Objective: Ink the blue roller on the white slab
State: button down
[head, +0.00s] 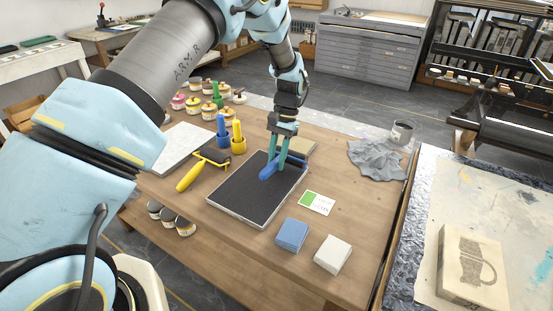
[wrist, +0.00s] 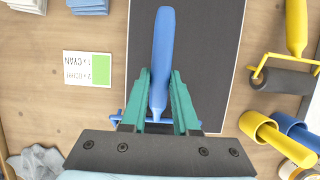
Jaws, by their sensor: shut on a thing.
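My gripper (head: 280,146) is shut on the handle of the blue roller (head: 269,171), above a slab with a dark surface (head: 240,200) and a pale rim. The wrist view shows the blue handle (wrist: 162,50) between the green fingers of my gripper (wrist: 160,92). The roller's drum is mostly hidden there; part of its blue frame (wrist: 117,120) shows. I cannot tell whether the roller touches the dark slab. A white slab (head: 176,147) lies on the wooden table to the left, partly behind my arm, with nothing seen on it.
A yellow roller (head: 188,178) lies between the slabs. Blue (head: 222,133) and yellow (head: 238,143) holders stand behind it, near several ink jars (head: 194,105). A card reading CYAN (head: 316,203), blue (head: 292,234) and white (head: 332,254) blocks and a grey cloth (head: 377,160) are rightward.

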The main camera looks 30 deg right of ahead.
aim_at(271, 164)
jog(key=shift+f+b, duration=0.3)
jog(key=shift+f, duration=0.3)
